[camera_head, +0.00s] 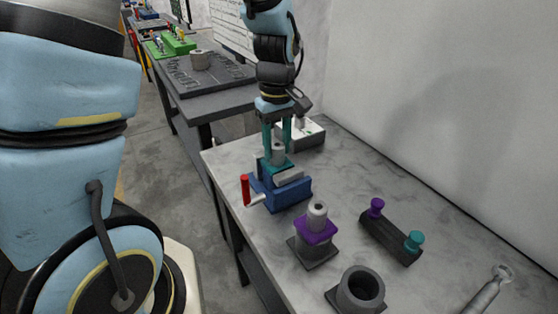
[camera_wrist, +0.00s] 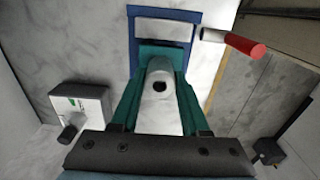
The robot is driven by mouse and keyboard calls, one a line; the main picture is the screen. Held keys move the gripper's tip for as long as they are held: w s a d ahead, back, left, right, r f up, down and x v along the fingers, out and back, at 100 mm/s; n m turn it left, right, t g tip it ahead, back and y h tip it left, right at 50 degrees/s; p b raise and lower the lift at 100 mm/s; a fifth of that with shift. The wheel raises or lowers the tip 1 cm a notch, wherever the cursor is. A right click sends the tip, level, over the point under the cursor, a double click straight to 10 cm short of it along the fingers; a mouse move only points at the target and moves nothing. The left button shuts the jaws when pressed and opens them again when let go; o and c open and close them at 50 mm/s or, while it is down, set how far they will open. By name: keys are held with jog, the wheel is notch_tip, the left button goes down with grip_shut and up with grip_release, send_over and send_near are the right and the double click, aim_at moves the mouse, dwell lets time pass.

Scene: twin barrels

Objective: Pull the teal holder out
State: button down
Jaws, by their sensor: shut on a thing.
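The teal holder (camera_head: 268,174) is at the blue vise (camera_head: 292,193), beside its pale grey jaw. A grey barrel (camera_head: 278,151) with a dark hole stands upright in it. My gripper (camera_head: 278,150) points down and its teal fingers are shut on the holder from both sides. In the wrist view the holder (camera_wrist: 160,50) and the barrel (camera_wrist: 160,85) lie between the fingers, with the blue vise frame (camera_wrist: 134,28) beyond. I cannot tell whether the holder's lower part is still between the vise jaws.
The vise's red handle (camera_head: 245,189) sticks out left. A white-topped box (camera_head: 312,136) stands behind. To the front are a purple holder (camera_head: 316,232) with a barrel on a dark base, a dark bar (camera_head: 389,238) with purple and teal knobs, a grey cup (camera_head: 345,300) and a silver tool (camera_head: 482,298).

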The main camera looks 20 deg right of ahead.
jog(key=shift+r+p, duration=0.8)
dwell(0.5)
jog(key=shift+r+p, duration=2.7)
jog(key=shift+r, duration=0.35)
